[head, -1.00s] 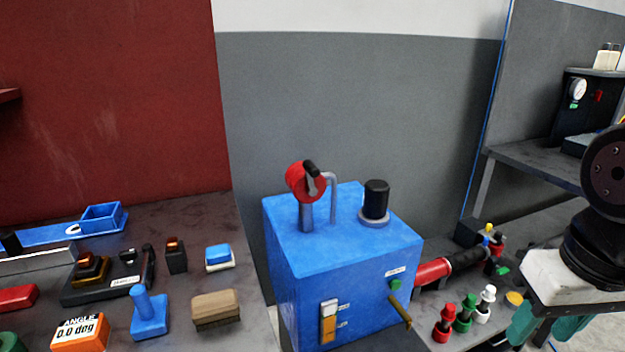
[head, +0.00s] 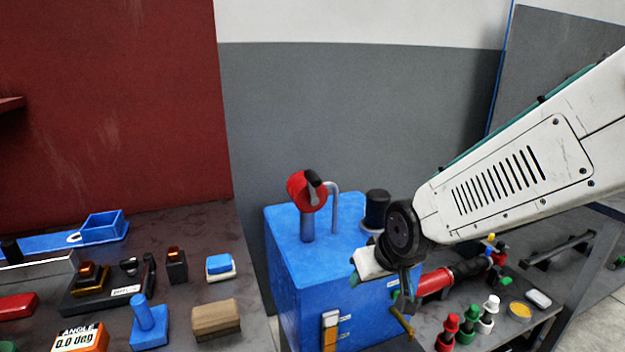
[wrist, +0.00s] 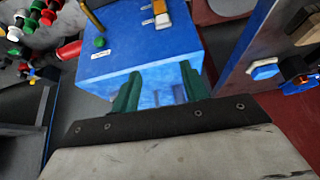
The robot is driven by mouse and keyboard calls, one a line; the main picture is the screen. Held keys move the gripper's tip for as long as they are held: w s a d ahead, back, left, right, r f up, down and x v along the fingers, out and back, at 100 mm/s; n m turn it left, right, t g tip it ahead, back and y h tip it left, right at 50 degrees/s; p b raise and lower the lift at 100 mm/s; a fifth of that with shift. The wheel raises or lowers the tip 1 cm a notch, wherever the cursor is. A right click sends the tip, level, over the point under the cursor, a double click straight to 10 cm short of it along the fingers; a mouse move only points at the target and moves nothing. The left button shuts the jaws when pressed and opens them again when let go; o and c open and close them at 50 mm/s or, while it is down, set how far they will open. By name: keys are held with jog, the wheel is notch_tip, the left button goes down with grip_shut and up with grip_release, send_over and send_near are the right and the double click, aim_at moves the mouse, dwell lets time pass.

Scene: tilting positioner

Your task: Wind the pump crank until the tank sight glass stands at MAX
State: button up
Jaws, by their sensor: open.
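The blue tank (head: 300,250) stands between two benches. On its top a post carries a red crank wheel (head: 303,191) with a black handle (head: 314,177). The sight glass (head: 330,330) is on the tank's front face, with an orange-yellow lower part and white above; it also shows in the wrist view (wrist: 162,14). My gripper (head: 378,270) is in front of the tank's right part, to the right of and lower than the crank, apart from it. In the wrist view its green fingers (wrist: 158,88) are spread with nothing between them, over the blue tank. The sight glass marks are too small to read.
A black cap (head: 377,208) stands on the tank's top, partly behind my arm. A brass lever (head: 402,322) and a red pipe (head: 436,282) stick out at the right. Several bottles stand on the right bench. The left bench holds a brown block (head: 216,318) and small tools.

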aim_at(312, 179)
jog(key=w+a+r+t+y, duration=0.1)
jog(key=w+a+t+y, duration=0.3)
jog(key=w+a, duration=0.45)
jog(key=w+r+t, duration=0.1)
jog(key=r+t, duration=0.1)
jog(key=r, duration=0.1)
jog(key=w+r+t, duration=0.2)
jog(key=r, duration=0.1)
jog(key=w+r+t, duration=0.1)
jog(key=r+t, duration=0.2)
jog(key=r, duration=0.1)
jog(key=shift+w+a+y, duration=0.2)
jog(key=shift+w+y, duration=0.1)
jog(key=shift+w, duration=0.05)
jog(key=x, duration=0.7)
jog(key=shift+w+r, duration=0.2)
jog(key=shift+w, duration=0.15)
grip_shut()
